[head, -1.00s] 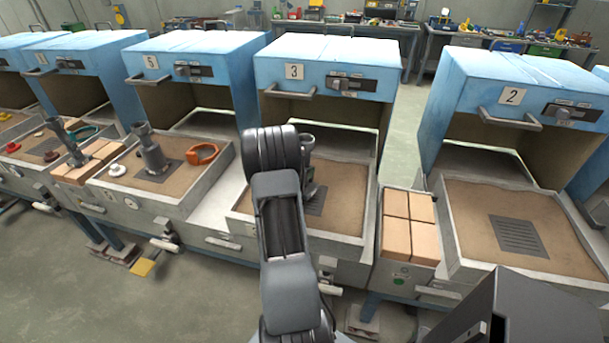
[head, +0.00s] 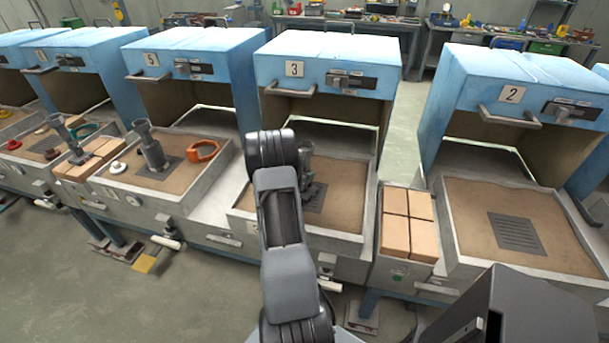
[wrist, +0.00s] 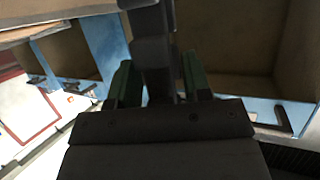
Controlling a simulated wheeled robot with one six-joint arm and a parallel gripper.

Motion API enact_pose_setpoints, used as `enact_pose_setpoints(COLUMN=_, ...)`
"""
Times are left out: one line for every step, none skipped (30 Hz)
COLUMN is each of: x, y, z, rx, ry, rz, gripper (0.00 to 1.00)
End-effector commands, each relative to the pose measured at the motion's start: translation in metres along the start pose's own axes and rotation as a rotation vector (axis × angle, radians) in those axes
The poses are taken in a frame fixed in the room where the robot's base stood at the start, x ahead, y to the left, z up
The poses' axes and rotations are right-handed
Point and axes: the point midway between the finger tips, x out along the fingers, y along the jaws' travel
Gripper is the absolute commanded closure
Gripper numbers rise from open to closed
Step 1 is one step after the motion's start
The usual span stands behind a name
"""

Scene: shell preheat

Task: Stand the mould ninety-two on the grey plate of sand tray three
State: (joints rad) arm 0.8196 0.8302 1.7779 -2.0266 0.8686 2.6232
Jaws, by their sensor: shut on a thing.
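The mould (head: 306,167) is a dark grey upright piece over sand tray three (head: 350,222). My arm hides its left side in the head view. The grey plate (head: 317,203) lies in the sand under and beside the mould's foot; whether the foot touches it I cannot tell. In the wrist view my gripper (wrist: 158,82) has its green-padded fingers on both sides of the mould's dark body (wrist: 152,50) and is shut on it. In the head view the fingers are hidden behind my arm. No number can be read on the mould.
Oven three (head: 325,70) stands open behind its tray. Tan blocks (head: 408,220) fill a box to the right. Tray two (head: 515,230) holds only sand and a bare slotted plate. Tray five, to the left, holds another grey mould (head: 150,147) and an orange ring (head: 203,151).

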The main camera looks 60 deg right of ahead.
Motion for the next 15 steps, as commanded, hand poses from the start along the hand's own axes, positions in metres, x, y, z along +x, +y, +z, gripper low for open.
enact_pose_setpoints(x=0.0008, y=-0.0003, z=0.0009, rx=0.001, ry=0.002, rz=0.0, gripper=0.93)
enact_pose_setpoints(x=0.0009, y=-0.0003, z=0.0012, rx=0.001, ry=0.002, rz=0.0, gripper=0.93)
enact_pose_setpoints(x=0.0006, y=0.0, z=0.0016, rx=0.0, ry=0.0, rz=0.0, gripper=0.54)
enact_pose_setpoints(x=0.0004, y=0.0, z=0.0012, rx=0.0, ry=0.0, rz=0.0, gripper=0.51)
enact_pose_setpoints(x=0.0004, y=0.0, z=0.0011, rx=0.0, ry=0.0, rz=0.0, gripper=0.48)
enact_pose_setpoints(x=0.0003, y=0.0, z=0.0011, rx=0.0, ry=0.0, rz=0.0, gripper=0.44)
enact_pose_setpoints(x=0.0003, y=0.0, z=0.0011, rx=0.0, ry=0.0, rz=0.0, gripper=0.41)
enact_pose_setpoints(x=0.0003, y=0.0, z=0.0011, rx=0.0, ry=0.0, rz=0.0, gripper=0.38)
enact_pose_setpoints(x=0.0003, y=0.0, z=0.0011, rx=0.0, ry=0.0, rz=0.0, gripper=0.34)
enact_pose_setpoints(x=0.0003, y=0.0, z=0.001, rx=0.0, ry=0.0, rz=0.0, gripper=0.32)
enact_pose_setpoints(x=0.0003, y=0.0, z=0.001, rx=0.0, ry=0.0, rz=0.0, gripper=0.3)
enact_pose_setpoints(x=0.0003, y=-0.0001, z=0.001, rx=0.0, ry=0.0, rz=0.0, gripper=0.3)
enact_pose_setpoints(x=0.0003, y=-0.0001, z=0.001, rx=0.0, ry=0.0, rz=0.0, gripper=0.3)
enact_pose_setpoints(x=0.0003, y=-0.0001, z=0.001, rx=0.0, ry=0.0, rz=0.0, gripper=0.3)
enact_pose_setpoints(x=0.0003, y=-0.0001, z=0.001, rx=0.0, ry=0.0, rz=0.0, gripper=0.3)
